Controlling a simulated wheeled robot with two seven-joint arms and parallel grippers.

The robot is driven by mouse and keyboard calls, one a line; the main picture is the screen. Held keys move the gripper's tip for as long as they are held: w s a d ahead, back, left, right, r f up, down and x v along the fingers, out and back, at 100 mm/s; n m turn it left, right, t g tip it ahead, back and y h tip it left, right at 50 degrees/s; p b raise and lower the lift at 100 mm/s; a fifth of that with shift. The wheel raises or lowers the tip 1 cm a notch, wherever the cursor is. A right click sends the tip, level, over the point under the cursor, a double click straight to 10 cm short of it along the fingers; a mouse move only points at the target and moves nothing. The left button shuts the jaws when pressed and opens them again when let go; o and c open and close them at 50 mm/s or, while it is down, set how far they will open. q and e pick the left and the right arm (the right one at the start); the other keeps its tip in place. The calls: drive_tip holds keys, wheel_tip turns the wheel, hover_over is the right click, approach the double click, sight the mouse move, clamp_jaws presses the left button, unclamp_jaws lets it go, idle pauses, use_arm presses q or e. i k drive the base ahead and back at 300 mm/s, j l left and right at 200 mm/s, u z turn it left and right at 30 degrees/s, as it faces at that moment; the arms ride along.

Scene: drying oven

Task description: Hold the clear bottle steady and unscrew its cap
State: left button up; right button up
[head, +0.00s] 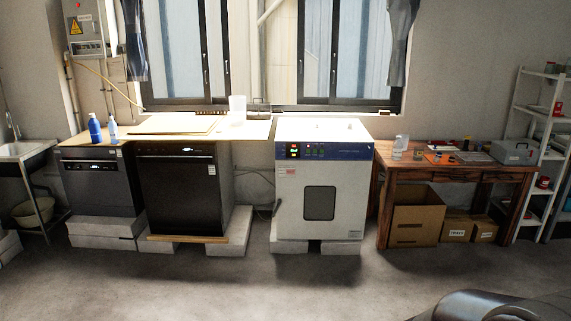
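A small clear, bottle-like container (399,147) stands at the left end of the brown wooden table. It is too small to make out a cap for sure. A pale bottle (113,130) stands beside a blue bottle (95,128) on the left counter. A clear, open-looking vessel (237,109) stands on the board near the window. Neither of my grippers shows. Only a grey rounded part of my own arm is at the bottom right.
A white drying oven (319,203) with a shut door stands in the middle. Two dark appliances stand to its left. The wooden table (460,171) holds small items and a grey toolbox (513,152). Cardboard boxes (417,221) sit under it. The floor (200,285) in front is clear.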

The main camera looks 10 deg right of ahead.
sight(397, 145)
drive_tip(key=i+l+z, duration=0.1)
drive_tip(key=i+z, duration=0.15)
drive_tip(key=i, duration=0.3)
drive_tip(key=i+z, duration=0.25)
drive_tip(key=i, duration=0.3)
drive_tip(key=i+j+z, duration=0.2)
drive_tip(key=i, duration=0.35)
drive_tip(key=i+z, duration=0.25)
drive_tip(key=i, duration=0.3)
drive_tip(key=i+j+z, duration=0.25)
drive_tip(key=i, duration=0.25)
drive_tip(key=i+l+u, duration=0.1)
drive_tip(key=i, duration=0.45)
drive_tip(key=i+l, duration=0.2)
drive_tip(key=i, duration=0.35)
drive_tip(key=i+l+u, duration=0.15)
drive_tip(key=i, duration=0.4)
drive_tip(key=i+l+u, duration=0.15)
drive_tip(key=i+u, duration=0.2)
drive_tip(key=i+l+u, duration=0.6)
drive_tip(key=u, duration=0.15)
